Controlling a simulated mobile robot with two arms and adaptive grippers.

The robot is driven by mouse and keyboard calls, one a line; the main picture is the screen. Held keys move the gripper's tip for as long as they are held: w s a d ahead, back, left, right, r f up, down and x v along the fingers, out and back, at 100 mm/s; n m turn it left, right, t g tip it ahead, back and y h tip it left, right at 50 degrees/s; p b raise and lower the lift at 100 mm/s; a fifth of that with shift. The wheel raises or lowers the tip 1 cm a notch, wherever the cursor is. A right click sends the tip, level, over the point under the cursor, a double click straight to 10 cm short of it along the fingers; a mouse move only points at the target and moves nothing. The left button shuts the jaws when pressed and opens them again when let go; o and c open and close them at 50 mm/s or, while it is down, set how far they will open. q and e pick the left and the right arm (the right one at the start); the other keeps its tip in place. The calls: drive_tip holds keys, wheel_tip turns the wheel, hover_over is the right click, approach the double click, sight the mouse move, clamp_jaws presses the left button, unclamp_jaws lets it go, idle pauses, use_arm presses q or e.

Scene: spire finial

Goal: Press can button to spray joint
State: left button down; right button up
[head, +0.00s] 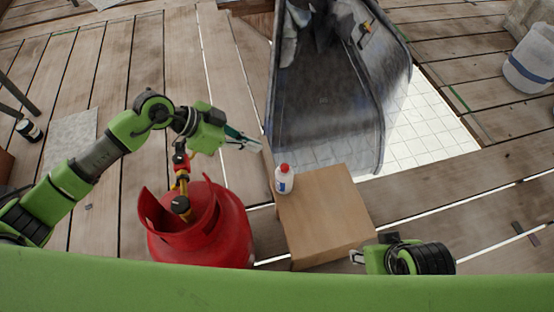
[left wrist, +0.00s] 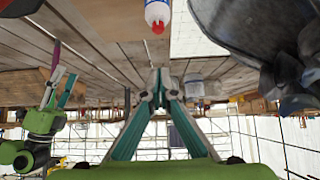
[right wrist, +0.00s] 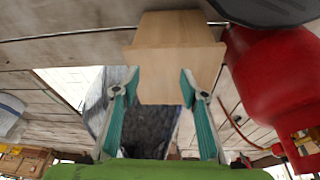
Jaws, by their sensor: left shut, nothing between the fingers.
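A small white can (head: 284,181) with a red top and a blue label stands upright on a wooden box (head: 322,210) in the head view. It also shows at the top of the left wrist view (left wrist: 157,12). My left gripper (head: 258,145) is shut and empty, above and to the left of the can in the head view and apart from it. Its fingertips meet in the left wrist view (left wrist: 158,92). My right gripper (head: 357,257) is at the box's lower right. It is open and empty in the right wrist view (right wrist: 160,84). I cannot tell which part is the joint.
A red gas cylinder (head: 205,240) with a yellow and red valve (head: 181,180) stands left of the box, under my left forearm. A large dark metal structure (head: 335,90) rises behind the box. A white bucket (head: 529,62) is at far right. Plank floor around is mostly free.

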sight(288, 165)
use_arm(q)
drive_tip(key=b+x, duration=0.3)
drive_tip(key=x, duration=0.7)
drive_tip(key=shift+f, duration=0.1)
wheel_tip(288, 165, down, 4)
drive_tip(key=shift+r+b, duration=0.2)
drive_tip(key=shift+b, duration=0.8)
drive_tip(key=shift+f, duration=0.1)
use_arm(e)
drive_tip(key=w+a+r+t+y, duration=0.1)
drive_tip(key=w+a+r+t, duration=0.2)
drive_tip(key=w+r+t, duration=0.2)
drive_tip(key=w+a+r+t+y, duration=0.1)
drive_tip(key=w+a+r+t, duration=0.2)
drive_tip(key=w, duration=0.8)
wheel_tip(288, 165, up, 2)
drive_tip(key=shift+w+n+t+y, duration=0.3)
drive_tip(key=shift+w+t, duration=0.1)
drive_tip(key=shift+t, duration=0.5)
